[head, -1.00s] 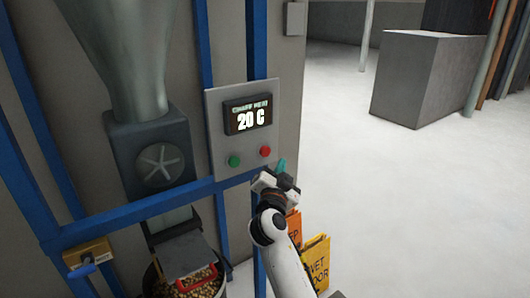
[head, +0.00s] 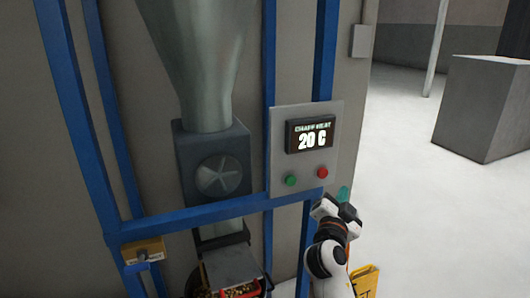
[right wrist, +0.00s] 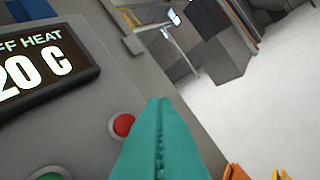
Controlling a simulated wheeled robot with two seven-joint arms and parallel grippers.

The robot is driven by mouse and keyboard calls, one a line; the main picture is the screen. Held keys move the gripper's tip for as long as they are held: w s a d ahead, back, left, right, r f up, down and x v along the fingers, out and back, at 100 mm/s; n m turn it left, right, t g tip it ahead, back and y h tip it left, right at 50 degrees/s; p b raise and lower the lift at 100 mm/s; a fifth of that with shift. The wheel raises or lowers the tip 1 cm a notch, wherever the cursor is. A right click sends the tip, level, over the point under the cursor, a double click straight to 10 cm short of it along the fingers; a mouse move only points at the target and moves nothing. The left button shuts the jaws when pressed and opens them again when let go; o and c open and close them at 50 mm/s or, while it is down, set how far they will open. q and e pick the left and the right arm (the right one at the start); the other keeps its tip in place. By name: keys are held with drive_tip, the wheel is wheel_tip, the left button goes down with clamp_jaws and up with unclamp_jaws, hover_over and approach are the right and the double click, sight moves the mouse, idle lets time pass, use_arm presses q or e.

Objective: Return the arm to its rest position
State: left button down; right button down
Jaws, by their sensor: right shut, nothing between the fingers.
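My right arm comes up from the bottom of the head view. Its gripper (head: 344,193), with teal fingers, is just below and to the right of the red button (head: 323,172). The fingers are shut together and empty. In the right wrist view the closed teal fingers (right wrist: 159,120) point up the picture. There the red button (right wrist: 123,124) shows just left of them. I cannot tell the exact gap to the panel. My left arm and gripper are not in view.
A grey control panel (head: 281,150) has a display reading 20 C and a green button (head: 291,181). Blue frame bars (head: 200,213) cross the machine. A yellow box (head: 143,250) is at lower left. A yellow sign (head: 366,281) stands beside my arm. Open floor lies right.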

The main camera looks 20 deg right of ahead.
drive_tip(key=w+a+f+n+g+y, duration=0.1)
drive_tip(key=a+f+n+y, duration=0.25)
drive_tip(key=f, duration=0.85)
drive_tip(key=w+a+f+n+g+y, duration=0.1)
drive_tip(key=a+f+n+y, duration=0.3)
drive_tip(key=f, duration=0.8)
drive_tip(key=s+a+f+n+g+y, duration=0.1)
drive_tip(key=s+f+n, duration=0.1)
drive_tip(key=s+f, duration=0.35)
drive_tip(key=s+a+f+n+g+y, duration=0.1)
drive_tip(key=s+f+n+g, duration=0.1)
drive_tip(key=f, duration=0.7)
drive_tip(key=s+a+f+n+g+y, duration=0.1)
drive_tip(key=s+f+n, duration=0.15)
drive_tip(key=f, duration=0.55)
drive_tip(key=s+a+f+n+g+y, duration=0.1)
drive_tip(key=s+f+g, duration=0.1)
drive_tip(key=s+f, duration=0.7)
drive_tip(key=s+a+f+n+g+y, duration=0.1)
drive_tip(key=s+a+f+g, duration=0.1)
drive_tip(key=s+f, duration=0.75)
drive_tip(key=s+f+n+g, duration=0.1)
drive_tip(key=s+g, duration=0.1)
drive_tip(key=s, duration=0.9)
drive_tip(key=s+f+n+g, duration=0.1)
drive_tip(key=s+f, duration=0.1)
drive_tip(key=s, duration=1)
drive_tip(key=shift+s+d+f+g, duration=0.2)
drive_tip(key=shift+d+g, duration=0.1)
drive_tip(key=shift+g, duration=0.1)
